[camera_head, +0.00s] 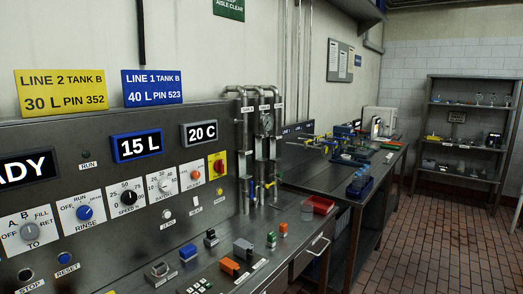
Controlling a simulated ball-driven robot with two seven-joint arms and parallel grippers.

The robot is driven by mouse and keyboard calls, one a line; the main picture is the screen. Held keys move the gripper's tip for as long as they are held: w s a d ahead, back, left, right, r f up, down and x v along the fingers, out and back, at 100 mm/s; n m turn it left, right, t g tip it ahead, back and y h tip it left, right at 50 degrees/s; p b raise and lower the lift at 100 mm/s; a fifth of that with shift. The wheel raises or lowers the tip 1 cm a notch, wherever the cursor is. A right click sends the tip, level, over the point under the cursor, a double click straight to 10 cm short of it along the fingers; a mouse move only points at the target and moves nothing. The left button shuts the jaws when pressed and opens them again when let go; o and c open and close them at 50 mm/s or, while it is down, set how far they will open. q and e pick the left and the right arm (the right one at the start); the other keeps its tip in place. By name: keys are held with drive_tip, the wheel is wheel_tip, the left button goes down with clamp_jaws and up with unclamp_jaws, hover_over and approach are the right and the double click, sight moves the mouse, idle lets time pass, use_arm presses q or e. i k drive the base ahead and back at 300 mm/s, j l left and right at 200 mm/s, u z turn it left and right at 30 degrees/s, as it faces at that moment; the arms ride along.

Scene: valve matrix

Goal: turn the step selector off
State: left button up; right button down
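No control in the head view has a label that I can read as step selector. The steel panel (110,255) at the left carries a row of dials on white plates. These are a grey knob (30,231) marked TO, a blue knob (85,212) marked RINSE, a black knob (128,198) marked SPEED %, a white knob (164,185) and an orange knob (193,174). The labels under the white and orange knobs are too small to read surely. Neither gripper is in view.
A red switch (219,167) on a yellow plate ends the row. Displays read 15 L (138,146) and 20 C (200,132). Vertical pipes (244,150) stand right of the panel. Small blocks, including an orange one (229,266), sit on the ledge. Floor (440,240) is clear at right.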

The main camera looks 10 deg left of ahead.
sight(84, 212)
drive_tip(key=u, duration=1.5)
drive_tip(key=i+l, duration=0.1)
drive_tip(key=l, duration=0.2)
drive_tip(key=i+l+u, duration=0.1)
drive_tip(key=l, duration=0.15)
